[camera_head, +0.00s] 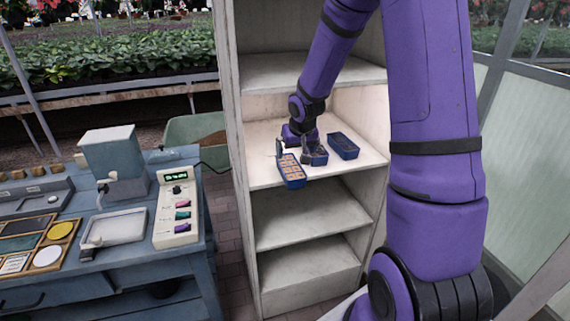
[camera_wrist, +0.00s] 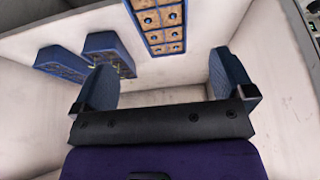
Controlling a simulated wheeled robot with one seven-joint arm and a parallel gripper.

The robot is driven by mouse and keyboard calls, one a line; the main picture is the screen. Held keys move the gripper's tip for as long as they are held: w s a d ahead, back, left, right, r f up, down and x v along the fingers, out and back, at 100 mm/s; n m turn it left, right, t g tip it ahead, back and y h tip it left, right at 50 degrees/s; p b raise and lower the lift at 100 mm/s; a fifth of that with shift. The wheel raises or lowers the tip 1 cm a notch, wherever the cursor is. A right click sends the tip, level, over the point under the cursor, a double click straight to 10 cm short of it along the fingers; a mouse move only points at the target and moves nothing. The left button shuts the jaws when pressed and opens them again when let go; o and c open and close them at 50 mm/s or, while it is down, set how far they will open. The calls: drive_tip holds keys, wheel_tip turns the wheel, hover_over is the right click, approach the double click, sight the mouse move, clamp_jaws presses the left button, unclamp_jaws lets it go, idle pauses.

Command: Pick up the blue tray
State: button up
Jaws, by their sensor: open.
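Three small blue trays sit on the lit middle shelf. The front-left blue tray (camera_head: 291,172) holds tan square cells with dark centres; it also shows at the top of the wrist view (camera_wrist: 162,22), partly cut off. A middle blue tray (camera_head: 317,157) is partly hidden by my gripper in the head view; it appears left of centre in the wrist view (camera_wrist: 108,50). A right blue tray (camera_head: 343,146) appears farther left in the wrist view (camera_wrist: 60,62). My gripper (camera_wrist: 162,66) is open and empty, with the tan-celled tray ahead of the gap between its fingers.
The white shelf unit (camera_head: 247,210) has side walls and a shelf above that close in around my arm. Lower shelves (camera_head: 310,210) are empty. A blue workbench (camera_head: 130,265) with a control box (camera_head: 178,210) stands left. A green bin (camera_head: 196,140) stands behind it.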

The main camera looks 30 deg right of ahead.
sight(292, 168)
drive_tip(key=x, duration=0.5)
drive_tip(key=shift+w+f, duration=0.1)
drive_tip(key=shift+f, duration=0.2)
drive_tip(key=shift+s+x, duration=0.2)
drive_tip(key=shift+x, duration=2.4)
drive_tip(key=shift+a, duration=0.1)
drive_tip(key=c, duration=1)
